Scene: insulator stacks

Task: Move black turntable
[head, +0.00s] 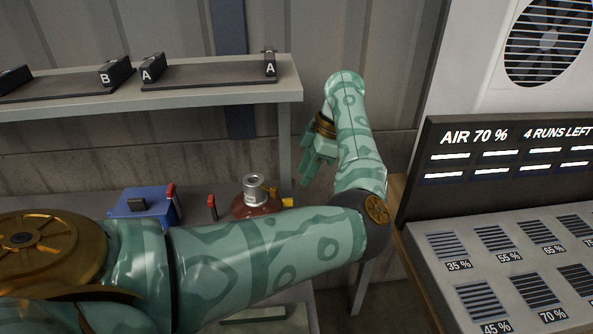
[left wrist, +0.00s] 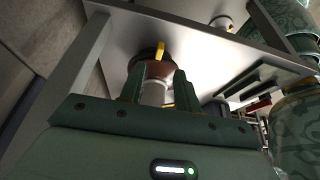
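My left gripper (head: 308,168) hangs over the right end of the lower bench. In the left wrist view its two fingers (left wrist: 158,82) are apart, with nothing held between them. Beyond them is a reddish-brown insulator (left wrist: 158,70) with a pale metal cap, also in the head view (head: 257,207). A dark round base (left wrist: 146,54), likely the black turntable, shows at the insulator's far end with a yellow piece (left wrist: 160,48). The yellow piece also shows right of the insulator in the head view (head: 287,202). My left arm hides the turntable there. My right gripper is not in view.
A blue box (head: 140,205) with a red handle stands left of the insulator, and another red handle (head: 212,207) stands between them. A raised shelf (head: 215,95) with dark lettered racks runs behind. A console (head: 510,260) of vented plates stands at right.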

